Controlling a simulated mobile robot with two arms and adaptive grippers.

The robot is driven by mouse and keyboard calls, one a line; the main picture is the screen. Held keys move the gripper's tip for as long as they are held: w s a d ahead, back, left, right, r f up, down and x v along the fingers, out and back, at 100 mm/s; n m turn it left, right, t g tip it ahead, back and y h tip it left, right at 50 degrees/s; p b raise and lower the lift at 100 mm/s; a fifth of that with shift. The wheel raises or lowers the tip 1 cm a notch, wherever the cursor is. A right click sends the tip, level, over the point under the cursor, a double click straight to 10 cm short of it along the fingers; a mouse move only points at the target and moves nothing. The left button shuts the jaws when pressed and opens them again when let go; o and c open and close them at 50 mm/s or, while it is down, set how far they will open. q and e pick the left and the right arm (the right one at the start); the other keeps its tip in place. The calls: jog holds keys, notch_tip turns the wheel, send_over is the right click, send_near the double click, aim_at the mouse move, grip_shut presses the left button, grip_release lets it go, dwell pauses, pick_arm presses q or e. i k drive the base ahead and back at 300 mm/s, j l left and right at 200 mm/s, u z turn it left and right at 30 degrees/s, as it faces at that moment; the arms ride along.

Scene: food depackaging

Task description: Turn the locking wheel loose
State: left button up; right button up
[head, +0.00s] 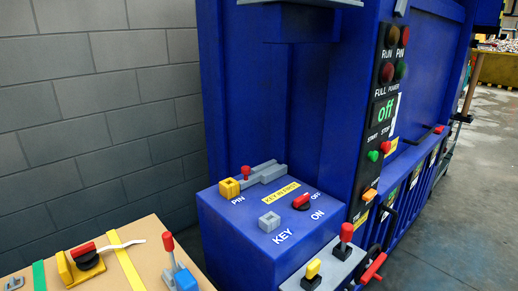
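No thing is clearly marked as the locking wheel. At the lower right of the head view, a red handle (374,267) sits by a dark curved part on the front side of the blue machine (255,110). This may be part of the wheel, but most of it is cut off or hidden, so I cannot tell how it is turned. Neither of my grippers is in view.
The blue console (245,240) carries a red rotary switch (302,201), a grey key block (269,222) and a yellow pin block (229,188). A grey lever plate (330,270) stands in front. A tan table (105,265) is lower left. Floor (455,215) is clear at right.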

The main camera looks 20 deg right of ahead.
aim_at(368, 267)
jog(key=z, duration=1.6)
